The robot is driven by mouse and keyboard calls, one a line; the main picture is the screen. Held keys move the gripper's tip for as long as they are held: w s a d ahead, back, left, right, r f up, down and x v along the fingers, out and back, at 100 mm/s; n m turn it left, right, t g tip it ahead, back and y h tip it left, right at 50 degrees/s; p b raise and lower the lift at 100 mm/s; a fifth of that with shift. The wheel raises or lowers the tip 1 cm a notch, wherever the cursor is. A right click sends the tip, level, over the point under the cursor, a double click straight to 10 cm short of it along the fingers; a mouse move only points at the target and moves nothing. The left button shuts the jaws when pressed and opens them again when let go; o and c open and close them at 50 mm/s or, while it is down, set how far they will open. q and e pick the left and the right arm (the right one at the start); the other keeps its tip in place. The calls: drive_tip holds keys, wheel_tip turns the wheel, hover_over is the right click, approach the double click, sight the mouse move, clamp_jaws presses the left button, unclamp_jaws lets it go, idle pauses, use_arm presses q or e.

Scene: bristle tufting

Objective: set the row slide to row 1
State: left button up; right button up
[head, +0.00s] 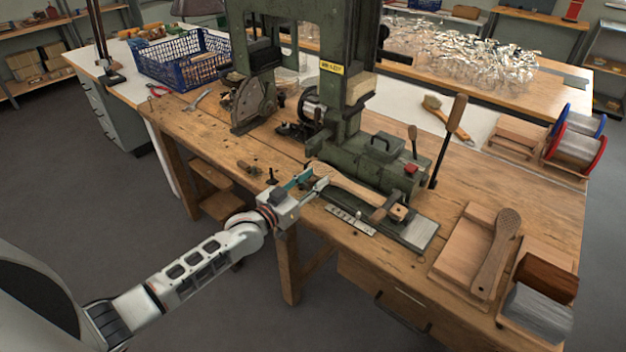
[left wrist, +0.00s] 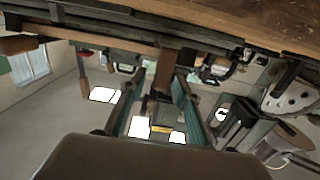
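The green tufting machine (head: 375,165) stands on the wooden bench. A wooden brush body (head: 345,184) lies along its front, its far end at a wooden block (head: 398,212). A pale metal strip with small marks (head: 350,219) lies in front of it; which part is the row slide, and its row setting, I cannot tell. My left gripper (head: 311,179) is at the left end of the brush body, teal fingers apart. In the left wrist view the open fingers (left wrist: 156,95) flank a brown upright piece (left wrist: 166,70); contact is unclear. My right gripper is not in view.
A lever with a wooden handle (head: 456,113) rises right of the machine. A blue crate (head: 180,62) is at the back left. Small dark parts lie behind my gripper.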

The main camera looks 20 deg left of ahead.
use_arm(q)
drive_tip(key=v, duration=1.2)
drive_tip(key=s+d+f+g+y, duration=0.1)
drive_tip(key=s+d+f+g, duration=0.2)
drive_tip(key=s+f, duration=0.6)
drive_tip(key=s+d+f+g+y, duration=0.2)
drive_tip(key=s+d+f, duration=0.3)
drive_tip(key=s+f, duration=0.5)
drive_tip(key=s+g, duration=0.1)
drive_tip(key=s, duration=0.3)
